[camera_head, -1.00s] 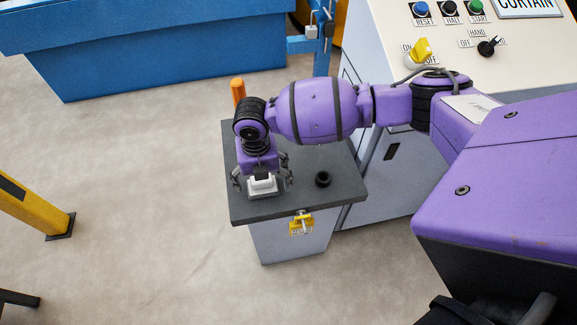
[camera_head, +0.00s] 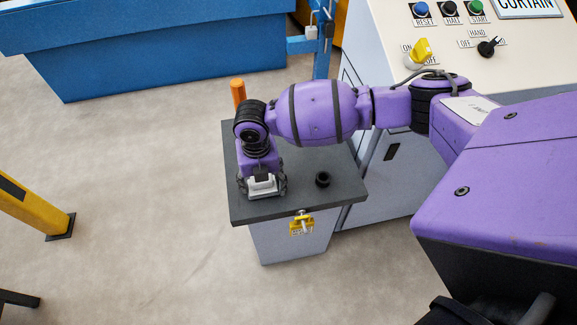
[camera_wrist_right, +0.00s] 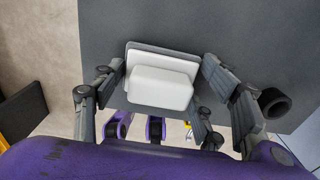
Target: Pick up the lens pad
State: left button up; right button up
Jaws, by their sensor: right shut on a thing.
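The lens pad (camera_head: 264,188) is a white block on a thin grey base, near the front left of the dark grey top of a small cabinet. In the right wrist view the pad (camera_wrist_right: 160,88) lies between the fingers. My right gripper (camera_head: 262,184) points down over the pad, with its fingers closed in at the pad's two sides. It is shut on the pad, which is at the level of the top; I cannot tell whether it touches the surface. My left gripper is in neither view.
A black ring (camera_head: 323,180) stands on the cabinet top (camera_head: 300,205), right of the gripper. An orange post (camera_head: 238,93) rises behind the left edge. A yellow padlock-like fitting (camera_head: 301,224) is on the cabinet's front. The control console (camera_head: 390,170) stands close behind on the right.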

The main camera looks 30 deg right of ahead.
jog(key=r, duration=0.3)
jog(key=shift+w+r, duration=0.2)
jog(key=shift+r, duration=0.1)
jog(key=s+a+r, duration=0.3)
jog(key=s+r, duration=0.1)
jog(key=s, duration=0.2)
jog(key=s+a+r+p, duration=0.1)
jog(key=s+a+r, duration=0.2)
jog(key=s+r, duration=0.2)
jog(key=shift+s+a+r, duration=0.2)
jog(key=shift+s+a, duration=0.1)
jog(key=shift+s, duration=0.5)
jog(key=o, duration=0.5)
jog(key=c, duration=0.4)
jog(key=shift+o, duration=0.2)
